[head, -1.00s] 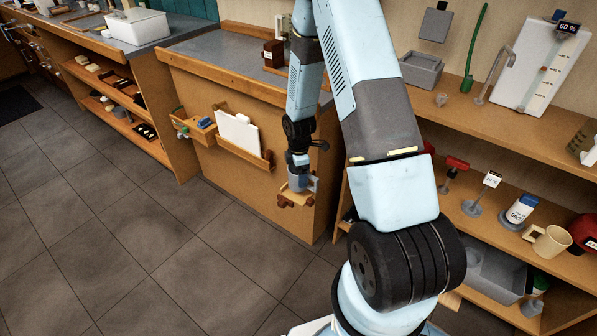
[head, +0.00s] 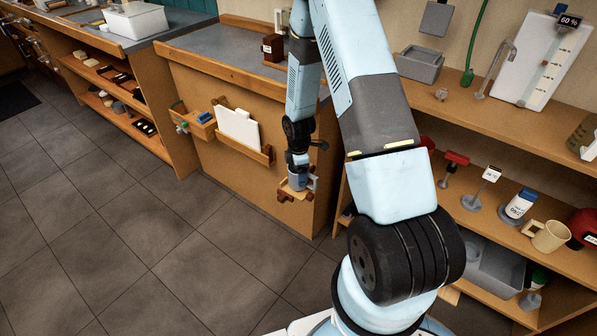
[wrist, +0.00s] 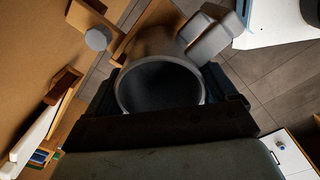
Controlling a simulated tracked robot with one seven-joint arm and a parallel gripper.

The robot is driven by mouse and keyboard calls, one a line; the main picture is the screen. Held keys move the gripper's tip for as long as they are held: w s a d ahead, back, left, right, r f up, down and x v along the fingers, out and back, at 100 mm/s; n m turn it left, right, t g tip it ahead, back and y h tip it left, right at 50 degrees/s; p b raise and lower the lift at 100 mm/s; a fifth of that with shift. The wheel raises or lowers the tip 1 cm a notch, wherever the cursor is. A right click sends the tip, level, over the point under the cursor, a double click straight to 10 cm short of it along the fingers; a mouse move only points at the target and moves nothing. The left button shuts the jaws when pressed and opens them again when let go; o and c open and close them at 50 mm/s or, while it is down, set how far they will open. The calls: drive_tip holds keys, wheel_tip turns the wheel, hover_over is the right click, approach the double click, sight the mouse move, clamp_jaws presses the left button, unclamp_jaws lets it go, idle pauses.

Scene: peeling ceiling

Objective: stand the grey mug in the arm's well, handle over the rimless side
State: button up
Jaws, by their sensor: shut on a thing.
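The grey mug (wrist: 160,86) is held in my gripper (wrist: 160,98), seen from above with its dark open mouth towards the wrist camera. Its grey handle (wrist: 209,38) points to the upper right in the wrist view, away from the cabinet panel. In the head view the mug (head: 296,182) is small, upright and just at the wooden arm (head: 294,195) on the cabinet's side. Part of the wooden arm (wrist: 134,33) shows beyond the mug in the wrist view. The mug hides the well, so I cannot tell whether its base is inside or above it.
A wooden holder with a white panel (head: 239,130) and a small tray (head: 196,122) hang on the same cabinet face, left of the wooden arm. Shelves on the right hold a cream mug (head: 548,236) and a grey bin (head: 494,270). The tiled floor (head: 150,230) at left is clear.

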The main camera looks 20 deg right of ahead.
drive_tip(key=shift+f, duration=0.3)
drive_tip(key=o, duration=1.3)
wheel_tip(320, 180, up, 14)
drive_tip(key=shift+f, duration=0.2)
drive_tip(key=shift+s, duration=0.1)
